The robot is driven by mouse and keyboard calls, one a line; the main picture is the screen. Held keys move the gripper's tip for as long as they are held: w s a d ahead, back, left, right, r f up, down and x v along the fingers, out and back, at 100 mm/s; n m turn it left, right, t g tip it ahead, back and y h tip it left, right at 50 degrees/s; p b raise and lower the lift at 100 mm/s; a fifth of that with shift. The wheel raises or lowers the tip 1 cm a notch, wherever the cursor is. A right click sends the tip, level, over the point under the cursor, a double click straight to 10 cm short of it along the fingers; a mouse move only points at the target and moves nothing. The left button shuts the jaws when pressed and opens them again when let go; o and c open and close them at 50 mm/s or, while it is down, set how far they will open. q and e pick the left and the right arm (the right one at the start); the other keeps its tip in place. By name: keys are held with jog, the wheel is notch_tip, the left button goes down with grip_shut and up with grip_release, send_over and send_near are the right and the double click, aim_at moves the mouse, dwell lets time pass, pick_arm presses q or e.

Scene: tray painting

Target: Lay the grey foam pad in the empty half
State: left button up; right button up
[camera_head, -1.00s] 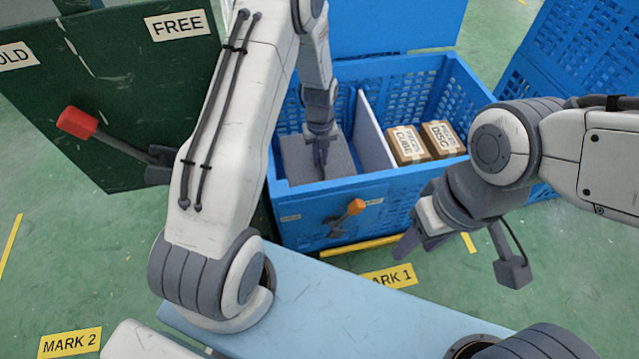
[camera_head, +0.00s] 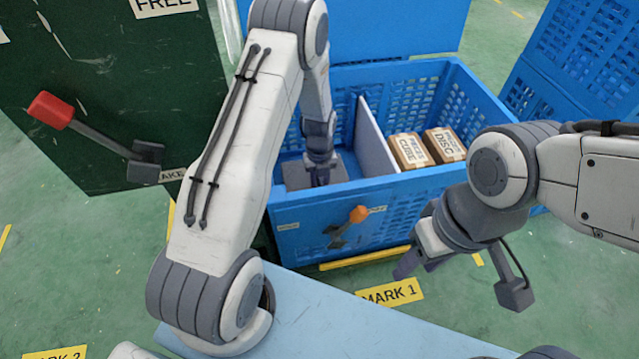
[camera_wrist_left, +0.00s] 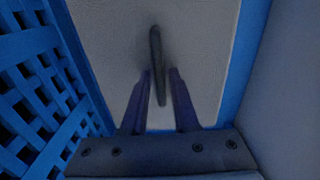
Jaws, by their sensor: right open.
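The grey foam pad (camera_head: 298,176) lies low inside the left half of the blue crate (camera_head: 440,182), left of the divider. In the left wrist view the pad (camera_wrist_left: 200,50) fills the space between the crate's blue walls, with a dark upright strip (camera_wrist_left: 157,62) on it. My left gripper (camera_head: 320,178) is over the pad, its fingers (camera_wrist_left: 160,78) either side of the strip with a visible gap. Whether the pad rests on the crate floor is hidden. My right gripper (camera_head: 418,262) is open and empty in front of the crate.
A pale divider (camera_head: 376,145) splits the crate. Boxes marked cube (camera_head: 410,150) and disc (camera_head: 445,145) sit in the right half. A dark green panel (camera_head: 100,90) with a red-knobbed lever stands at left. An orange-knobbed lever (camera_head: 357,214) is on the crate front.

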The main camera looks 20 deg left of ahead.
aim_at(320, 184)
pick_arm(q)
jog(key=shift+o, duration=0.3)
notch_tip(320, 184, up, 12)
jog(key=p, duration=0.7)
jog(key=s+d+r+n, duration=0.3)
jog(key=d+r+n, duration=0.1)
jog(key=d+r, duration=0.35)
jog(key=s+d+r+n, duration=0.9)
jog(key=s+r+n, duration=0.25)
jog(key=s, duration=0.25)
jog(key=s+r+n, duration=0.3)
jog(key=s+n, duration=0.3)
jog(key=s, duration=0.4)
jog(key=shift+s+a+r+h, duration=0.15)
jog(key=shift+a+r+h, duration=0.1)
jog(key=shift+h, duration=0.15)
jog(key=shift+n, duration=0.25)
